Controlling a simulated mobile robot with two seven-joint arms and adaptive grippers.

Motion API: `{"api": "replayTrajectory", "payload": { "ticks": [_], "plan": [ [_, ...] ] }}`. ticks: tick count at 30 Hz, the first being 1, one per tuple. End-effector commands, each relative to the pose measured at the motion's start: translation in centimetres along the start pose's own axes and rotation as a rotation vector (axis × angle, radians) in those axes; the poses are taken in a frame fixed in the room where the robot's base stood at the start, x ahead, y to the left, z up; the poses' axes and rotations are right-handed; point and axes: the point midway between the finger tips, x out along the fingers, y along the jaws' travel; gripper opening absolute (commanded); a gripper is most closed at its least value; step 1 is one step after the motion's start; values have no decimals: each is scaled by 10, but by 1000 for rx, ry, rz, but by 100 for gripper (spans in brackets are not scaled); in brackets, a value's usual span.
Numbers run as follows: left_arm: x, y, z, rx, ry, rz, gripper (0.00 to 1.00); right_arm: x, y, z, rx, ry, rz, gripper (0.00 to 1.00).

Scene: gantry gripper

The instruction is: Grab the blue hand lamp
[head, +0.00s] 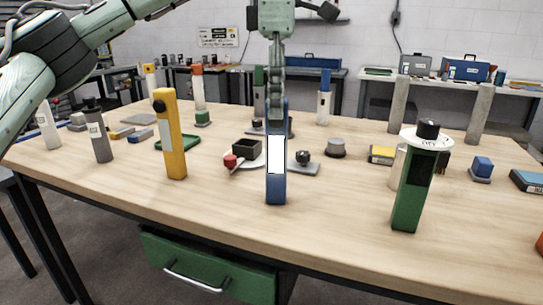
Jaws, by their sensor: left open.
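The blue hand lamp (276,188) stands upright near the front middle of the wooden table, with a large white panel on its face. My left gripper (276,98) comes down from above and is at the lamp's top. Its fingers overlap the upper end of the lamp in this view, and the lamp's top is partly hidden. The gripper is open; whether the fingers touch the lamp cannot be told. My right gripper is not in view.
On the table (230,205), a yellow upright device (170,135) stands left of the lamp and a green one with a white disc (413,190) stands right. A small dark box (247,149) and a red knob (230,161) lie close behind left. The front table strip is clear.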

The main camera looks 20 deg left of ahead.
Motion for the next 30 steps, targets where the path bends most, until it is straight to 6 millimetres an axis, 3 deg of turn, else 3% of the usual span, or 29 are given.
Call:
{"api": "replayTrajectory", "payload": {
  "ticks": [3, 11, 19, 30],
  "plan": [
    [20, 0, -1, -1, 0, 0, 53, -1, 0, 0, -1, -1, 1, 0],
    [42, 1, -1, -2, -1, 0, 53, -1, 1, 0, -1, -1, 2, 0],
    [84, 0, -1, -2, -1, 0, 53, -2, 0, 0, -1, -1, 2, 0],
    [95, 1, 0, -2, -3, 2, 52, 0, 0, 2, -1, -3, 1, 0]
  ]
}}
